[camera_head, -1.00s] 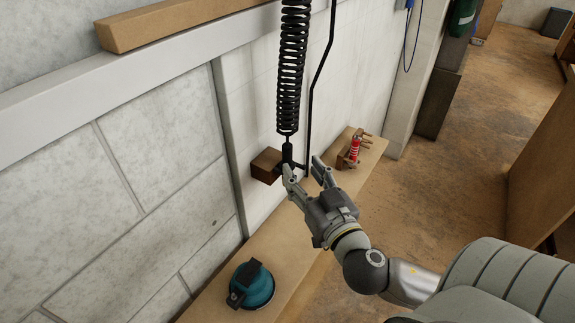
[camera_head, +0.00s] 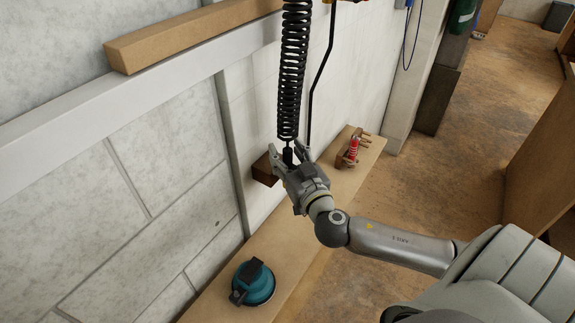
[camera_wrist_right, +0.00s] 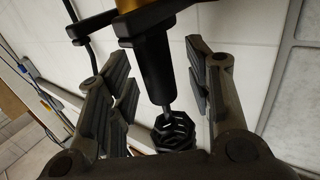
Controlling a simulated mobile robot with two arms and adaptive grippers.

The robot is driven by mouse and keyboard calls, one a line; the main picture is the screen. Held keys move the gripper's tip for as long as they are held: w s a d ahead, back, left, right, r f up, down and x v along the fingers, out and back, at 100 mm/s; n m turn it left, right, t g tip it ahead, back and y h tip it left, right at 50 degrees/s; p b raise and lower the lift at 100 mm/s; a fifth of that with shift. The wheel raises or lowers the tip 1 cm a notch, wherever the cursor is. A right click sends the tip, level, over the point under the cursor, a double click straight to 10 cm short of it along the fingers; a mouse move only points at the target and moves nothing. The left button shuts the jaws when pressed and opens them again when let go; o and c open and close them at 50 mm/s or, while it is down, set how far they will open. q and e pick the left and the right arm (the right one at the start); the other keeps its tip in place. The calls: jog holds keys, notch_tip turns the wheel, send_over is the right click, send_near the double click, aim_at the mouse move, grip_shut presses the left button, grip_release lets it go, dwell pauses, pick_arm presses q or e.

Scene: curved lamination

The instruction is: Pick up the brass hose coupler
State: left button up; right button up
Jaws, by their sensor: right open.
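The hose coupler (camera_wrist_right: 153,65) hangs from the end of a black coiled hose (camera_head: 291,70). Its body looks black, with a brass-coloured part at the top edge of the right wrist view. In the head view a small dark part of it (camera_head: 288,156) shows below the coil. My right gripper (camera_head: 288,151) is open, with one finger on each side of the coupler. In the right wrist view the coupler's black body lies between the fingers, with gaps visible on both sides. My left gripper is not in view.
A brown wooden block (camera_head: 263,170) on the wall is close beside the gripper. A thin black cable (camera_head: 318,80) hangs to the right of the coil. A teal sander (camera_head: 253,283) and a red-handled clamp (camera_head: 352,150) rest on the narrow wooden ledge (camera_head: 285,240).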

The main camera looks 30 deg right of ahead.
jog(key=shift+c, duration=0.5)
jog(key=c, duration=0.9)
grip_shut()
jog(key=shift+r+b, duration=0.35)
jog(key=shift+r, duration=0.45)
jog(key=s+d+b, duration=0.1)
jog(key=s+d, duration=0.2)
jog(key=s, duration=0.5)
jog(key=s+d+b, duration=0.1)
jog(key=s+d, duration=0.3)
jog(key=s, duration=0.4)
jog(key=shift+s+b, duration=0.35)
jog(key=shift+b, duration=0.05)
